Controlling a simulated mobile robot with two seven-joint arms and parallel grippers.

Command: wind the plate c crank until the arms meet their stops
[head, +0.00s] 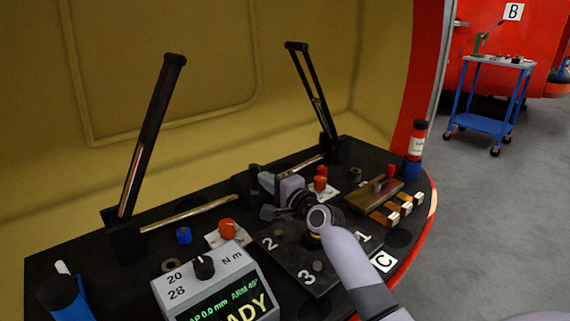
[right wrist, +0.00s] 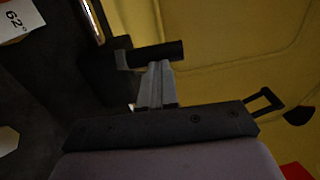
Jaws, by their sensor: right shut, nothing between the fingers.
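The black plate (head: 60,268) carries a white C label (head: 383,262) at its front right. Two dark arms stand up and lean from its back: a left arm (head: 150,140) and a right arm (head: 309,85). My right gripper (head: 268,182) is shut and empty over the middle of the plate. A short dark upright handle (head: 254,178), probably the crank's, stands just beyond its fingertips. In the right wrist view a dark cylindrical handle (right wrist: 155,52) lies across just past the fingertips (right wrist: 157,70); I cannot tell whether they touch. My left gripper is not in view.
A grey box (head: 205,285) with a dial and lit display reading ARM 40° stands at the front. A blue cart (head: 487,100) stands farther off on open floor.

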